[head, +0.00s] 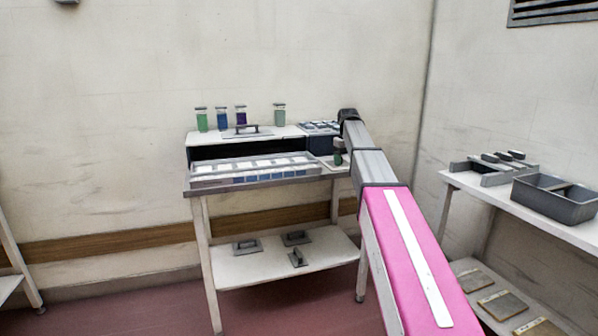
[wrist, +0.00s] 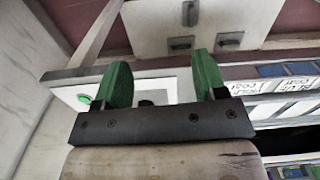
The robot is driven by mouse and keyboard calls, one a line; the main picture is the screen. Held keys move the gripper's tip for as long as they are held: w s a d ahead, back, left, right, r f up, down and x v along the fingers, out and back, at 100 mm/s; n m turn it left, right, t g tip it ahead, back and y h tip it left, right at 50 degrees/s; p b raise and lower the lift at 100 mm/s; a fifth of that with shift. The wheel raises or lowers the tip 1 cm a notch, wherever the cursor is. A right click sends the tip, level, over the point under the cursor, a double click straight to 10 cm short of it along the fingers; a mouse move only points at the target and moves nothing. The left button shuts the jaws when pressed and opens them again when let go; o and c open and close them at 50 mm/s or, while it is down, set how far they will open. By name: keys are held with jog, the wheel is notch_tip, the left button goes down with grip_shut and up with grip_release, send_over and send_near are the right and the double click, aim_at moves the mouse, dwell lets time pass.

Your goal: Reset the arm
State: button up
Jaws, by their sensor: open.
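My gripper (wrist: 162,78) has two green fingers spread apart, with nothing seen between them in the wrist view. In the head view my gripper (head: 340,153) is small and partly hidden by my arm, at the right end of the work table (head: 186,184). It hangs over a small white plate there; whether it touches is not clear. My pink and grey arm reaches in from the lower right. The wrist view shows a green dot (wrist: 84,99) on a pale surface left of the fingers.
A white-topped unit (head: 215,140) with a dark opening carries several capped jars (head: 221,120). A labelled rack (head: 250,171) lies before it, with a dark blue box (head: 320,144) right of the unit. Handled plates (head: 295,238) lie on the lower shelf. A grey bin (head: 555,201) stands on the right bench.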

jog(key=s+f+m, duration=0.1)
jog(key=s+f, duration=0.7)
jog(key=f, duration=0.4)
jog(key=s+f+m, duration=0.1)
jog(key=s+f, duration=0.8)
jog(key=f, duration=0.3)
jog(key=s+f+m, duration=0.1)
jog(key=s+f, duration=0.5)
jog(key=s, duration=0.3)
jog(key=s+f+m, duration=0.1)
jog(key=s+f, duration=0.5)
jog(key=s, duration=0.3)
jog(key=shift+f, duration=0.4)
jog(key=shift+w, duration=0.1)
